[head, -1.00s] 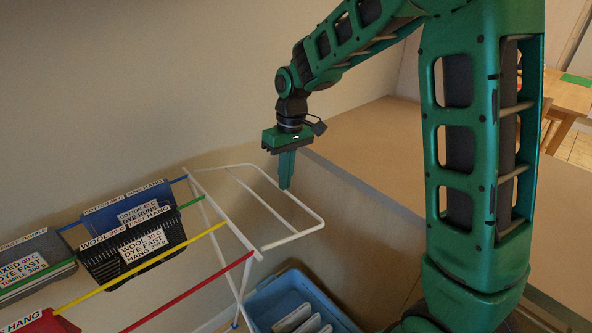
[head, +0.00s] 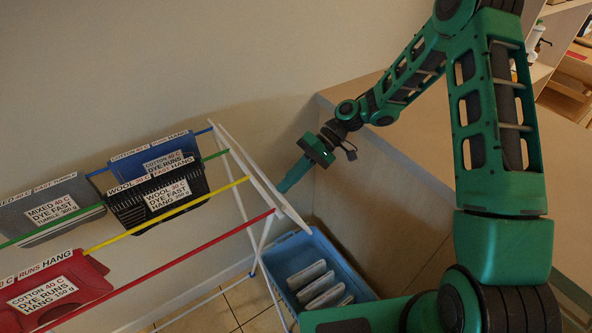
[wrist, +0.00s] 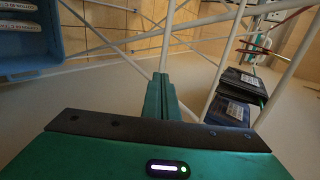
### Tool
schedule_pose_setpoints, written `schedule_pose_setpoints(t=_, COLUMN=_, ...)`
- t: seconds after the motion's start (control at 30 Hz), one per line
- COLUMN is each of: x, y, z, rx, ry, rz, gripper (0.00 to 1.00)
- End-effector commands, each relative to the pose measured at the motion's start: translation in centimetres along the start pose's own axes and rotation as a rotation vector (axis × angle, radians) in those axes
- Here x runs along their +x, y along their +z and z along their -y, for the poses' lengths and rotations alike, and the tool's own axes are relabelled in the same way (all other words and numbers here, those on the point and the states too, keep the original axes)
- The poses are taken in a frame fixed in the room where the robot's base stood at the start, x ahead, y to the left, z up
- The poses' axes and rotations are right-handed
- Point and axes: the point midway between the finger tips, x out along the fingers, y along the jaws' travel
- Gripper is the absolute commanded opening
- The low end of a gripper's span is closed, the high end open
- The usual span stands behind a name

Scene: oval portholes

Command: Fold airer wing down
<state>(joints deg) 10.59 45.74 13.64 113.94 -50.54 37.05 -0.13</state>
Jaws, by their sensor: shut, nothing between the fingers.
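The white airer wing (head: 285,206) hangs steeply from the right end of the airer and shows nearly edge-on in the head view. My gripper (head: 283,187) is shut and empty, its fingers pointing down and left close beside the wing's outer side. Whether the fingertips touch the wing I cannot tell. In the wrist view the shut fingers (wrist: 161,88) point in among white airer tubes (wrist: 226,62). The airer's coloured rails (head: 215,197) run off to the left.
A blue crate (head: 300,245) holding several pale labelled items stands on the floor below the wing. A wooden counter (head: 385,185) is close at the right, and the wall is behind.

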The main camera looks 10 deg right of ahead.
Motion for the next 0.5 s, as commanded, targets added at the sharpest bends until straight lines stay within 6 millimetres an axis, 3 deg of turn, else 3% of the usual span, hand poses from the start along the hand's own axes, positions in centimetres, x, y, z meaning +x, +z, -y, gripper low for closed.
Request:
schedule_pose_setpoints(t=0.1, x=1.6, y=0.1, z=0.0, rx=0.000, ry=-0.070, rz=0.003, gripper=0.00)
schedule_pose_setpoints(t=0.5, x=6.2, y=0.1, z=0.9, rx=-0.001, ry=-0.059, rz=0.004, gripper=0.00)
